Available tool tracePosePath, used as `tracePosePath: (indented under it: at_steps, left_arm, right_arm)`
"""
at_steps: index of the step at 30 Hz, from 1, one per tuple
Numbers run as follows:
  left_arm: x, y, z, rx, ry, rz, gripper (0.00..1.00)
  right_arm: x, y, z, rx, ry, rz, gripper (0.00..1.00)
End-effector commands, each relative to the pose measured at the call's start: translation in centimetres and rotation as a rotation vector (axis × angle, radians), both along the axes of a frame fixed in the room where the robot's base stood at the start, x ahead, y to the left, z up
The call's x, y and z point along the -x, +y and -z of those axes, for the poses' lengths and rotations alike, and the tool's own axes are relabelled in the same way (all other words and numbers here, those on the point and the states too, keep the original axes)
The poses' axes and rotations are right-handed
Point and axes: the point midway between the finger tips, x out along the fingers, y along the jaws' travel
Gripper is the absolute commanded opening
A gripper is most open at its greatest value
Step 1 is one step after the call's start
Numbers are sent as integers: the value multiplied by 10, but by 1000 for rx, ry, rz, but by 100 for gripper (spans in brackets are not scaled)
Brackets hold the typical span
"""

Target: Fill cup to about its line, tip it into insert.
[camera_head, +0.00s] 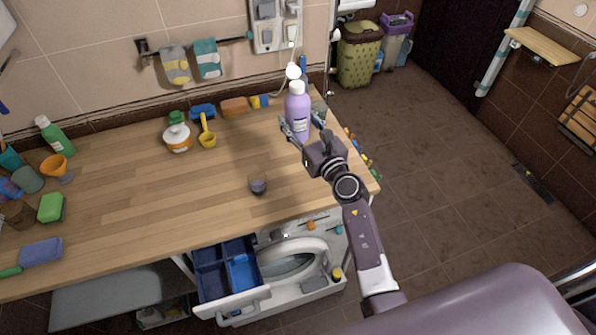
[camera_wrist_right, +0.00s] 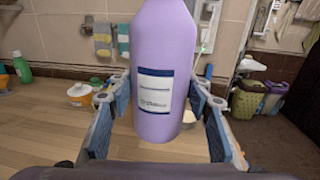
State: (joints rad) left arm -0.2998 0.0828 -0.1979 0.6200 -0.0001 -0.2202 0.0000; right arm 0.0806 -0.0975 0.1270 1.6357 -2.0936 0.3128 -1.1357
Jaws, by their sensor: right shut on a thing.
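A lilac bottle (camera_head: 298,108) with a pale cap and a white label stands upright at the right end of the wooden counter in the head view. My right gripper (camera_head: 302,128) is shut around it; the wrist view shows the bottle (camera_wrist_right: 167,50) between the two fingers. I cannot tell whether its base touches the counter. A small clear cup (camera_head: 258,185) stands apart from it near the counter's front edge, with a dark purplish look inside; its line is too small to see. The blue insert (camera_head: 210,272) sits in the open washer drawer below. My left gripper is not in view.
The counter (camera_head: 130,210) is mostly clear in the middle. A white-orange tub (camera_head: 177,138), a yellow scoop (camera_head: 207,131) and sponges stand along the back. A green bottle (camera_head: 55,137) and cups crowd the left. The washing machine (camera_head: 295,262) is under the front edge.

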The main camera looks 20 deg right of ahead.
Motion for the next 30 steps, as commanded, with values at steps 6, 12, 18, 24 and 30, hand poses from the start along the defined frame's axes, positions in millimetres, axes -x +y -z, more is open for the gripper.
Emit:
tracePosePath:
  at_steps: [6, 12, 18, 24, 30]
  left_arm:
    - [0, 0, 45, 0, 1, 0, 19]
    - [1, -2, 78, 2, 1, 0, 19]
    - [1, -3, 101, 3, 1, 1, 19]
    - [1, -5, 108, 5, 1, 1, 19]
    - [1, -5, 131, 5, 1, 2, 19]
  right_arm:
    - [0, -1, 66, 3, 1, 0, 8]
    - [0, -1, 107, 1, 1, 2, 8]
    - [0, -1, 133, -1, -1, 1, 8]
    - [0, -1, 141, 0, -1, 2, 8]
    - [0, -1, 168, -1, 1, 2, 8]
